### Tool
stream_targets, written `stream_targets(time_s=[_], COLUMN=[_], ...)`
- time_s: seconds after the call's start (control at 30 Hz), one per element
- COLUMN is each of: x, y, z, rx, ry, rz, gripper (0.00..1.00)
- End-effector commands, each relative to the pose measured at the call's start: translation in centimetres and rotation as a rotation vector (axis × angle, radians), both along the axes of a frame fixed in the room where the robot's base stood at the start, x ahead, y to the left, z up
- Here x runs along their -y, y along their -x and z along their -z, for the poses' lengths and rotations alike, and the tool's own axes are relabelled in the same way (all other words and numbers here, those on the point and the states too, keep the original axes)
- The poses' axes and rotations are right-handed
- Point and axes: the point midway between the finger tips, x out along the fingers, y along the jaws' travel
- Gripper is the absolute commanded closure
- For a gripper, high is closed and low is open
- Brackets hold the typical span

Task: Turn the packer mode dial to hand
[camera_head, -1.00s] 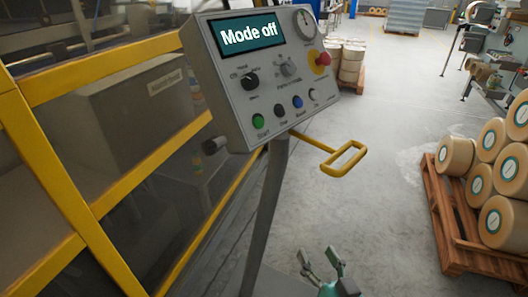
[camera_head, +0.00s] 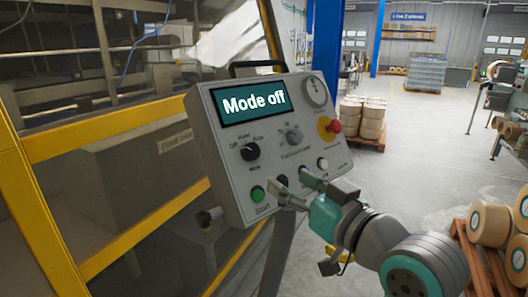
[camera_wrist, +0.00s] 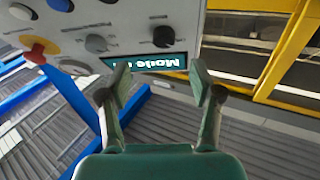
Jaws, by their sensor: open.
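The mode dial (camera_head: 250,151) is a black knob on the sloped grey control panel (camera_head: 228,160), with small position labels around it. The display (camera_head: 248,103) above it reads "Mode off". In the wrist view the panel appears upside down, with the black dial (camera_wrist: 150,36) above the display (camera_wrist: 150,62). My gripper (camera_head: 297,187) is open and empty, in front of the panel's lower right, below and right of the dial. In the wrist view my open fingers (camera_wrist: 160,78) point towards the display and dial, apart from the dial. The fingers hide part of the lower button row.
A grey knob (camera_head: 294,135), a red stop button (camera_head: 334,126) and a gauge (camera_head: 315,91) share the panel. A green button (camera_head: 257,194) sits at its lower left. A yellow guard frame (camera_head: 120,131) stands left. Open floor (camera_head: 420,140) lies right.

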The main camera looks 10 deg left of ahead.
Motion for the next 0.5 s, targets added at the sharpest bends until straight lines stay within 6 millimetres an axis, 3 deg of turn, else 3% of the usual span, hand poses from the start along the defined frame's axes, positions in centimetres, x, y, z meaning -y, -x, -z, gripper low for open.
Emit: stream_targets(time_s=[0.1, 0.27, 0.5], x=[-0.4, -0.9, -3.3], y=[0.2, -0.1, -2.8], z=[-1.4, -1.7, -1.7], rx=[0.013, 0.013, 0.013], ry=[0.013, 0.019, 0.018], rz=[-0.017, -0.023, -0.024], gripper=[0.35, 0.35, 0.35])
